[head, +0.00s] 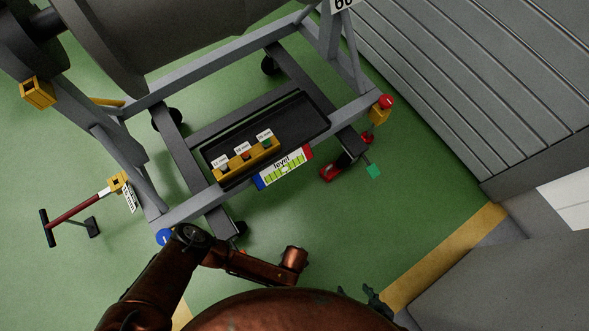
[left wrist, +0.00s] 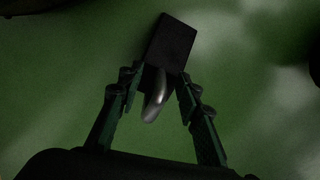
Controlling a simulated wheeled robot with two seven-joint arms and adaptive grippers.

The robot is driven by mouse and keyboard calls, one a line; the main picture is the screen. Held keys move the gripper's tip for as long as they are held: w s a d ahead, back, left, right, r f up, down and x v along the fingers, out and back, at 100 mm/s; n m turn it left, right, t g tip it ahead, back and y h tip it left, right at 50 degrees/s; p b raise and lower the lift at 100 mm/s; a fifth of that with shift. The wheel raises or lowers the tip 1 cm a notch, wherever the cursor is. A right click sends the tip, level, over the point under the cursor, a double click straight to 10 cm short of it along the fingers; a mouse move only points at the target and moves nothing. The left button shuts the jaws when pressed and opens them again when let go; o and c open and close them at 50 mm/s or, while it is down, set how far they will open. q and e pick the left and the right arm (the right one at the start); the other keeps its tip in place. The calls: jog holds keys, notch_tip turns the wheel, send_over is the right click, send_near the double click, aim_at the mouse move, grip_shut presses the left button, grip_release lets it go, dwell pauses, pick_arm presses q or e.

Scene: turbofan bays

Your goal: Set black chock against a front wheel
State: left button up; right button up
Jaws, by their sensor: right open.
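In the left wrist view, a dark block that looks like the black chock (left wrist: 172,43) sits at the tips of my left gripper (left wrist: 162,78). Its curved metallic handle (left wrist: 154,97) points back between the two fingers, which close in at its near end. In the head view the left gripper and chock are hidden below my left arm. My right gripper (head: 374,301) is open and empty at the bottom, partly hidden by my body.
A red chock-like piece (head: 330,173) lies by the stand's right front corner, near a green tag (head: 374,171). A red-handled tow bar (head: 73,209) is left. Grey shutters (head: 470,80) bound the right; green floor is open in front.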

pick_arm(q)
jog(key=shift+f, duration=0.6)
jog(key=shift+c, duration=0.4)
grip_shut()
jog(key=shift+d, duration=0.1)
